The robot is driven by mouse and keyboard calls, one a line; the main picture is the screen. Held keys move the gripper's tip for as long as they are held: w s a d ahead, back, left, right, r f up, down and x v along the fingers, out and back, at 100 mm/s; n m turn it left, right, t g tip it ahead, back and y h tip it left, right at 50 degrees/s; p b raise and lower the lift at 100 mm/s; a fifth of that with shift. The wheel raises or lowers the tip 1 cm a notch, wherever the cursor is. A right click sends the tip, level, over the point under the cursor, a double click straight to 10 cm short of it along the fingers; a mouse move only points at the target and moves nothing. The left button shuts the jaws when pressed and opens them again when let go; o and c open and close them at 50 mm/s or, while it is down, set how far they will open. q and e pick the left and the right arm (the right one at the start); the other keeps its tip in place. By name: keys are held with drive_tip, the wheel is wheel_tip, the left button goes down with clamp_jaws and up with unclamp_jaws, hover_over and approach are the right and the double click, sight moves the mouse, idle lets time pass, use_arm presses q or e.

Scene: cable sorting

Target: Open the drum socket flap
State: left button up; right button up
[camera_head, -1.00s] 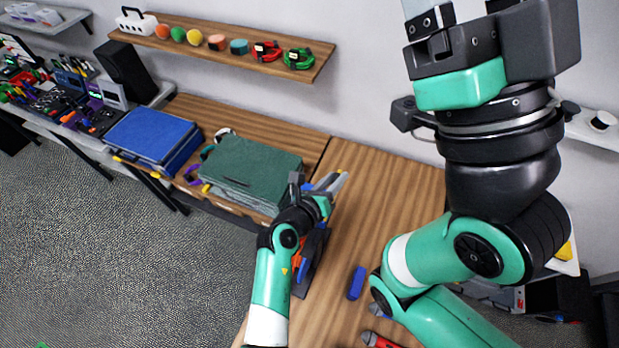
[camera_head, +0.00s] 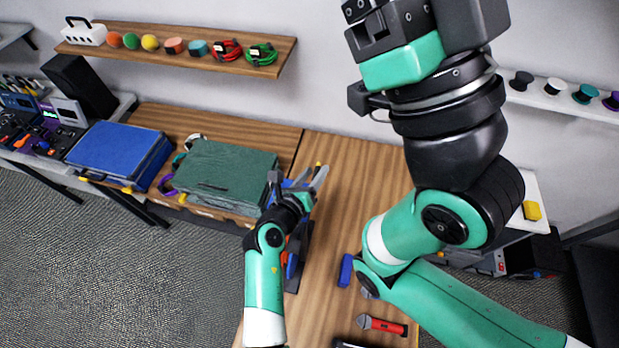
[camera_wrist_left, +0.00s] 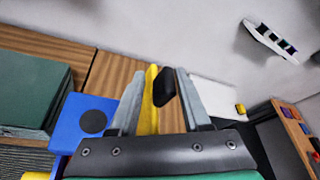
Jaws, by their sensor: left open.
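My left gripper (camera_head: 318,176) is over the wooden bench, its fingers pointing up and away in the head view. In the left wrist view its grey fingers (camera_wrist_left: 160,100) are apart. A yellow upright piece (camera_wrist_left: 148,98) and a black rounded piece (camera_wrist_left: 164,87) show between them; I cannot tell whether they touch. A blue block with a dark round spot (camera_wrist_left: 84,124) is left of the fingers. In the head view a blue and orange object (camera_head: 291,262) is partly hidden behind my left wrist. I cannot make out the socket flap. My right gripper's fingers are not visible.
A green case (camera_head: 225,172) and a blue case (camera_head: 118,150) lie left of the left gripper. A shelf (camera_head: 180,34) holds coloured reels at the back. A small blue object (camera_head: 345,270) and a red tool (camera_head: 381,325) lie on the bench (camera_head: 345,170) near my right arm.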

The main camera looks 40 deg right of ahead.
use_arm(q)
drive_tip(key=shift+s+a+r+p, duration=0.1)
drive_tip(key=shift+a+r+p, duration=0.2)
drive_tip(key=p+v, duration=0.2)
drive_tip(key=shift+s+a+r, duration=0.1)
drive_tip(key=shift+a+r, duration=0.1)
drive_tip(key=p+v, duration=0.2)
drive_tip(key=v, duration=0.6)
drive_tip(key=shift+s+f, duration=0.2)
drive_tip(key=shift+f, duration=0.1)
drive_tip(key=shift+a, duration=0.1)
